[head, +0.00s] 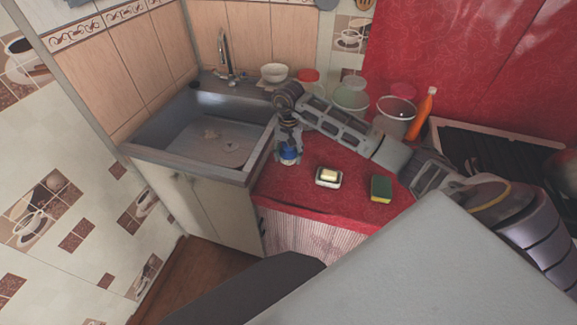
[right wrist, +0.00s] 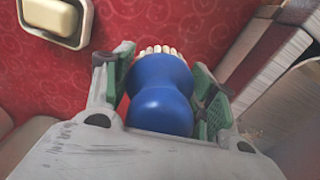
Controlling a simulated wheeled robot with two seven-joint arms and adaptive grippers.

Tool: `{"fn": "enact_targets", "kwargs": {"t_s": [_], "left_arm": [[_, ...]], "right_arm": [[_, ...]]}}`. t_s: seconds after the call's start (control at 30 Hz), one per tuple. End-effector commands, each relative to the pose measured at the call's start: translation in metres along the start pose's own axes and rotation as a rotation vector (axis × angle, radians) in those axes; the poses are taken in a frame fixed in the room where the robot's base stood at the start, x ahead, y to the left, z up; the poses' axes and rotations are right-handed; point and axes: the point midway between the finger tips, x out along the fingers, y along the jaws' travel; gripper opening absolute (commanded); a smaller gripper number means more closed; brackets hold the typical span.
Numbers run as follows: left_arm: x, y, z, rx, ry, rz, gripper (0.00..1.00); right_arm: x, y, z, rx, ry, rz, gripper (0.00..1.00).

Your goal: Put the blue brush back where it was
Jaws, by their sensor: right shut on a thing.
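The blue brush (head: 288,153) has a rounded blue handle and pale bristles. My right gripper (head: 288,146) is shut on it at the left end of the red counter, beside the sink. In the right wrist view the blue brush (right wrist: 160,95) sits between the two green-padded fingers of my right gripper (right wrist: 160,97), with its bristles toward the red cloth. Whether the bristles touch the cloth I cannot tell. My left gripper is not in view.
A soap dish (head: 328,177) with yellow soap and a green-yellow sponge (head: 381,188) lie on the red counter (head: 340,205). The sink (head: 250,174) is at left. Bowls, tubs and an orange bottle (head: 421,115) stand behind my arm. A black dish rack (head: 480,150) is at right.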

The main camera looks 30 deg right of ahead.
Motion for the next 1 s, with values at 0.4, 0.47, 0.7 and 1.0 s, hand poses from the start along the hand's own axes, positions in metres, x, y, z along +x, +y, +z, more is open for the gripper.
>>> {"fn": "enact_targets", "kwargs": {"t_s": [0.4, 0.47, 0.7, 1.0], "left_arm": [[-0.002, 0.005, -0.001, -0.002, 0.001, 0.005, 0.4], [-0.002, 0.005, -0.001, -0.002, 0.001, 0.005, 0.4], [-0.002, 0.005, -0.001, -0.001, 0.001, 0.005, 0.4], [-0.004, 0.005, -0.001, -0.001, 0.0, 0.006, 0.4]], "right_arm": [[0.026, 0.0, 0.0, 0.0, 0.001, -0.001, 0.34], [0.026, 0.0, 0.0, 0.0, 0.001, -0.001, 0.34], [0.031, 0.0, 0.0, 0.0, -0.001, 0.0, 0.34], [0.06, 0.0, 0.0, 0.001, -0.001, 0.0, 0.34]]}}
